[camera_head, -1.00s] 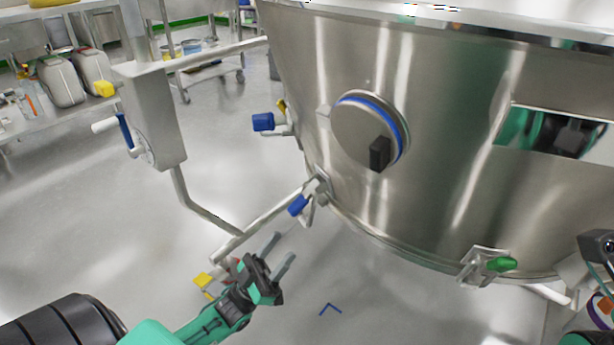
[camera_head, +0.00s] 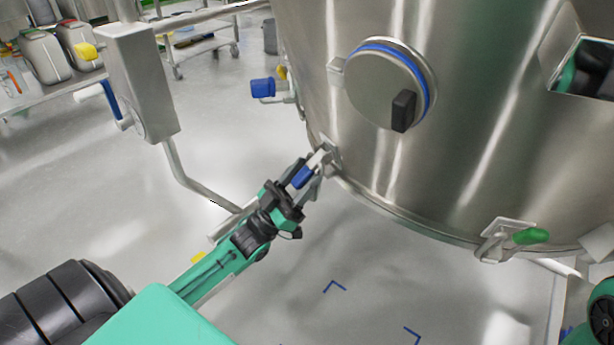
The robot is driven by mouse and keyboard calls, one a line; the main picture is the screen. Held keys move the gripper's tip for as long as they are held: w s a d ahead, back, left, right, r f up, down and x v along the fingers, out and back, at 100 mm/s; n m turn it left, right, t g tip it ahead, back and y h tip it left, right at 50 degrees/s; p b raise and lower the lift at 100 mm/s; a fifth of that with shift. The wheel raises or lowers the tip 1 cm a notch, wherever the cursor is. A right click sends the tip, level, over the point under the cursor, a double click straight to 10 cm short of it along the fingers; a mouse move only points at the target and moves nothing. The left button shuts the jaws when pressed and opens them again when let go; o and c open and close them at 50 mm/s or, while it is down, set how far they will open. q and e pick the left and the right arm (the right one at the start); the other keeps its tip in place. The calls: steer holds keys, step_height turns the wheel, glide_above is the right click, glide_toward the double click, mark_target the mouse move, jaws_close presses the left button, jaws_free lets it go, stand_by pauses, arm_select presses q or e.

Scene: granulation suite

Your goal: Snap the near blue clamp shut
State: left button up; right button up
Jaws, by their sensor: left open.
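The near blue clamp (camera_head: 302,177) sits at the lower left rim of the large steel vessel (camera_head: 470,130), with its blue handle sticking out down and to the left from a steel bracket. My left gripper (camera_head: 305,178) is open, with its fingers on either side of the blue handle. I cannot tell whether the fingers touch it. Another blue clamp (camera_head: 263,88) sits farther back on the vessel's left side. My right gripper does not show.
A green-handled clamp (camera_head: 530,236) is on the vessel's lower rim at right. A round port (camera_head: 385,85) with a blue ring and black knob is on the vessel wall. A grey post box (camera_head: 140,80) with a bent pipe stands at left. The floor below is clear.

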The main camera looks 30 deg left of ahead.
arm_select(q)
steer(key=shift+x, duration=0.75)
steer(key=shift+c, duration=0.4)
jaws_close()
